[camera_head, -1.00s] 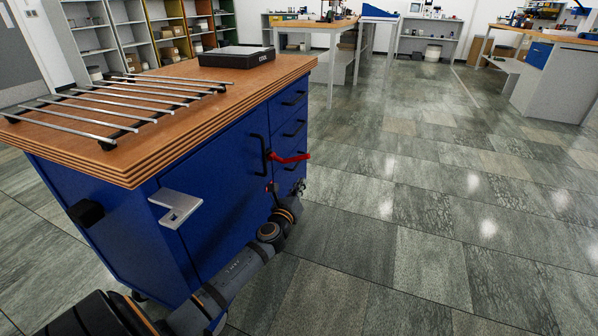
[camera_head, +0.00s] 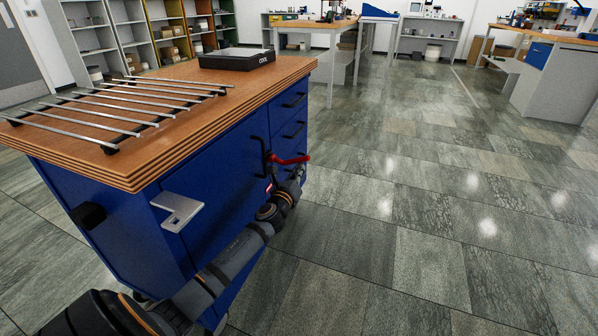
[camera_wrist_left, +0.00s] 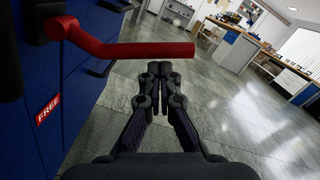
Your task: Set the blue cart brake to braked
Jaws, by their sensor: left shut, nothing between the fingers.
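The blue cart (camera_head: 222,160) with a wooden top stands at the left of the head view. Its red brake lever (camera_head: 290,160) sticks out to the right from the front face. In the left wrist view the lever (camera_wrist_left: 130,49) crosses above my fingers, with a red FREE label (camera_wrist_left: 47,110) on the blue panel below its pivot. My left gripper (camera_wrist_left: 159,68) is shut and empty, its tips just below the lever's outer part; I cannot tell whether they touch it. In the head view the left gripper (camera_head: 296,172) is small beneath the lever. My right gripper is not in view.
A metal rack (camera_head: 100,112) and a black box (camera_head: 237,57) lie on the cart top. A grey bracket (camera_head: 178,209) juts from the cart front. The tiled floor (camera_head: 420,220) to the right is clear. Workbenches and shelves stand farther back.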

